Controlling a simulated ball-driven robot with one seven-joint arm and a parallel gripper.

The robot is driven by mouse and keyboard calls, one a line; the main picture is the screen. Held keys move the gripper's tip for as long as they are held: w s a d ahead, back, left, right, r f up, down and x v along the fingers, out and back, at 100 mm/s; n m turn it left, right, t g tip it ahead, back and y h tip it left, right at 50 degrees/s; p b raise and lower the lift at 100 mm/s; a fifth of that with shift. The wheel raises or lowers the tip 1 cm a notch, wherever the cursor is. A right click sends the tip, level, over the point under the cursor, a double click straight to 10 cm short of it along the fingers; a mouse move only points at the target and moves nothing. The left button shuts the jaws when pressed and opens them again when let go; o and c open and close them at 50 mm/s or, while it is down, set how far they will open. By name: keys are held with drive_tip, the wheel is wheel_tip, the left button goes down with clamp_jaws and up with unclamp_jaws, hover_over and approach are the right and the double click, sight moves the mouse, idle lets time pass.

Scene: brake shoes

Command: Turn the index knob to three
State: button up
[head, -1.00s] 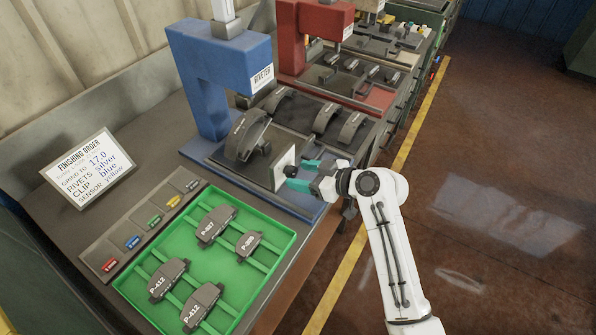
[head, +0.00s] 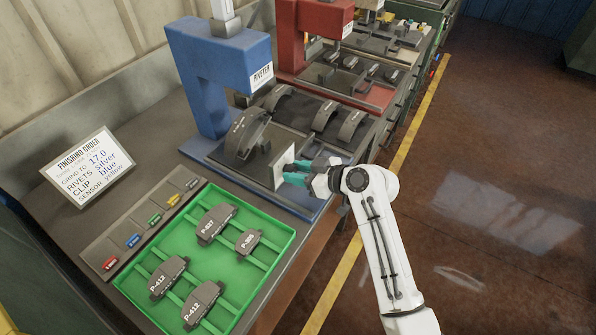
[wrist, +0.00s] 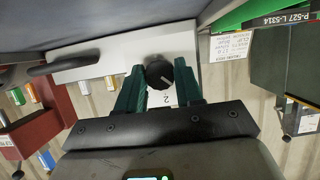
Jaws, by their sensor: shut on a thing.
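The index knob (wrist: 160,76) is black and round with a pale pointer line. It sits on a white plate (wrist: 98,67) in the wrist view, and a "2" shows on the plate beside it. My gripper (wrist: 160,84) has its teal fingers on both sides of the knob and is shut on it. In the head view my gripper (head: 297,173) is at the white plate (head: 282,165) on the front of the blue riveter (head: 215,75). The knob is hidden behind the fingers there.
Curved brake shoes (head: 246,135) stand on the riveter's bed behind the plate. A green tray (head: 283,243) with several brake pads lies in front of it. A finishing order sign (head: 88,168) stands at the left. The floor at the right is clear.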

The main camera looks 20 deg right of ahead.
drive_tip(key=shift+c, duration=0.7)
drive_tip(key=shift+w+d+m+g+y+b, duration=0.15)
drive_tip(key=shift+m+g+y+b, duration=0.25)
drive_tip(key=shift+m+y, duration=0.55)
drive_tip(key=m+y, duration=0.1)
drive_tip(key=m, duration=0.1)
drive_tip(key=m+y+b, duration=0.1)
drive_tip(key=m, duration=0.1)
drive_tip(key=shift+d+f+g, duration=0.1)
drive_tip(key=shift+f+g, duration=0.05)
drive_tip(key=shift+g, duration=0.25)
drive_tip(key=m+y, duration=0.2)
drive_tip(key=m, duration=0.1)
drive_tip(key=shift+f+m+b, duration=0.1)
drive_tip(key=shift+m+b, duration=0.15)
drive_tip(key=shift+b, duration=0.1)
drive_tip(key=m, duration=0.2)
drive_tip(key=m+y, duration=0.1)
drive_tip(key=m, duration=0.1)
drive_tip(key=shift+f+y, duration=0.1)
drive_tip(key=shift+y, duration=0.15)
